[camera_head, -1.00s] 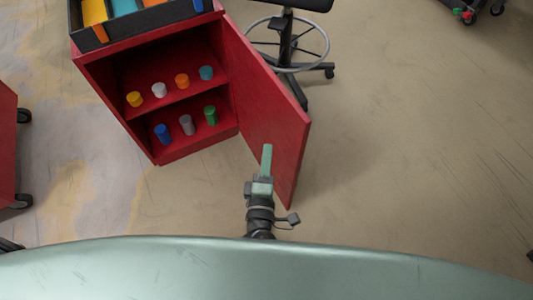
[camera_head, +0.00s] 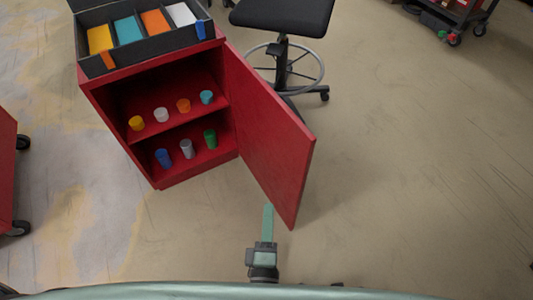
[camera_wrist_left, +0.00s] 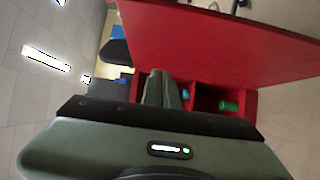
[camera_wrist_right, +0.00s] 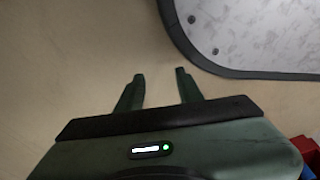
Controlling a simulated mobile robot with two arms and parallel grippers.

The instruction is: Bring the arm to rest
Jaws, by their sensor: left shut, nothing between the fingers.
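My left gripper (camera_head: 267,222) is shut and empty in the head view, below the free edge of the open red door (camera_head: 268,135) and apart from it as far as I can tell. Its closed fingers (camera_wrist_left: 163,90) show in the left wrist view, with the red door and cabinet beyond. My right gripper (camera_wrist_right: 160,78) shows only in its own wrist view; its two fingers stand apart with bare floor between them. The right arm is outside the head view.
A dark compartment box (camera_head: 150,50) sits on top. A black stool (camera_head: 282,14) stands behind the door. A red cart (camera_head: 7,165) is at the left edge. The floor (camera_head: 420,170) at right is clear.

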